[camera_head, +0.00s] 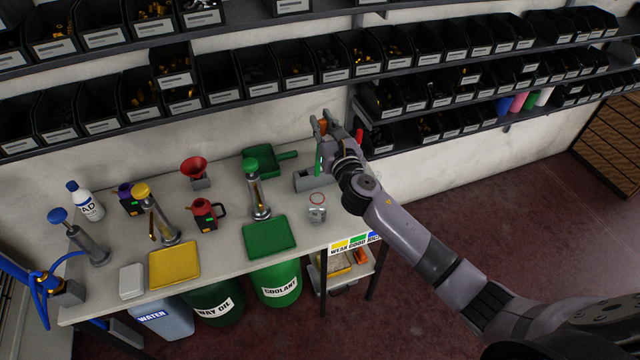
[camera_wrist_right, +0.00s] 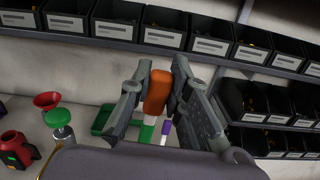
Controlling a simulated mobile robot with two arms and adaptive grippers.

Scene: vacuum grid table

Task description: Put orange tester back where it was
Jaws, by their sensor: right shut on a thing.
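The orange tester (camera_wrist_right: 157,92) is between the fingers of my right gripper (camera_wrist_right: 156,88), its orange handle up and a pale part below. In the head view, my right gripper (camera_head: 322,120) is shut on it above the back right of the table. A grey holder (camera_head: 306,182) stands just below and left of the gripper. A green upright piece (camera_head: 318,160) shows at the holder, partly hidden by my wrist. Whether the tester's lower end touches the holder is hidden. My left gripper is not in view.
The table (camera_head: 215,250) holds a glass jar (camera_head: 317,207), a green tray (camera_head: 270,237), a green scoop (camera_head: 265,160), a yellow tray (camera_head: 174,265), a red funnel (camera_head: 194,170) and several pumps. Shelves of black bins (camera_head: 298,68) run along the wall close behind the gripper.

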